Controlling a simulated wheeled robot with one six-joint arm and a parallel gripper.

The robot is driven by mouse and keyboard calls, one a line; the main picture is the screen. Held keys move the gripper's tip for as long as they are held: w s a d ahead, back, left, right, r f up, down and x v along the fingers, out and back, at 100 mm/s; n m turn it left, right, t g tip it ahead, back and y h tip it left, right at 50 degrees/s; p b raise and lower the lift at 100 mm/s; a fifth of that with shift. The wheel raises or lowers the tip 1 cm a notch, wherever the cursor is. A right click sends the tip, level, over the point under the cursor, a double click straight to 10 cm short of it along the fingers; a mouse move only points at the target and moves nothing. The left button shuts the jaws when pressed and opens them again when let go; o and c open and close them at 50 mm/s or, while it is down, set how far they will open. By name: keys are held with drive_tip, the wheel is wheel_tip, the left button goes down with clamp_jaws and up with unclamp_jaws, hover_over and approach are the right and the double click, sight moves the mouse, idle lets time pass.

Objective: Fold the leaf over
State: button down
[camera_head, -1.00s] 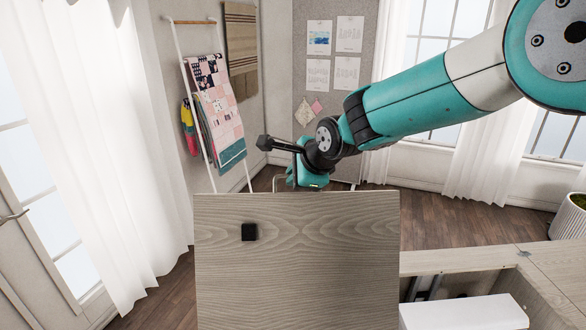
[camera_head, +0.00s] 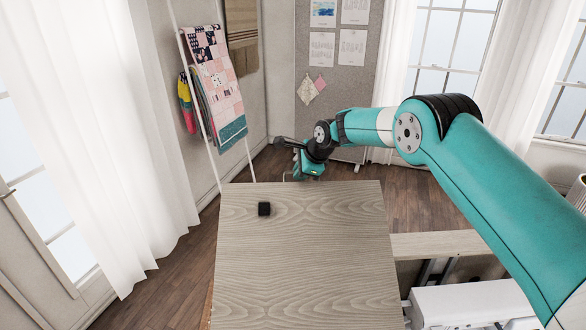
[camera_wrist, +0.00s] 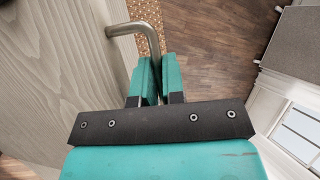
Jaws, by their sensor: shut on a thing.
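The leaf (camera_head: 305,255) is a pale wood-grain panel that fills the lower middle of the head view. A small black block (camera_head: 264,209) is on its face near the far edge. A bent metal handle (camera_wrist: 152,36) shows at the leaf's edge in the wrist view, where the leaf (camera_wrist: 60,70) fills the left side. My gripper (camera_wrist: 158,72) is shut on the handle's bar, between its two teal fingers. In the head view my gripper (camera_head: 298,168) is just past the leaf's far edge, and its fingertips are partly hidden.
The cabinet frame (camera_head: 438,245) and a white object (camera_head: 470,302) in its opening are right of the leaf, partly behind my arm. A ladder rack with quilts (camera_head: 215,85) stands at the back left, by a white curtain (camera_head: 110,150). Bare wood floor lies beyond the leaf.

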drive_tip(key=shift+w+a+f, duration=0.2)
drive_tip(key=shift+f, duration=0.4)
drive_tip(key=c, duration=1.2)
unclamp_jaws()
drive_tip(key=shift+c, duration=0.2)
drive_tip(key=shift+d, duration=0.15)
drive_tip(key=shift+r, duration=0.1)
drive_tip(key=b+v, duration=0.4)
drive_tip(key=v, duration=1.3)
drive_tip(key=shift+d+r+b, duration=0.15)
drive_tip(key=shift+r+b, duration=0.05)
drive_tip(key=shift+b, duration=0.1)
drive_tip(key=shift+w, duration=0.1)
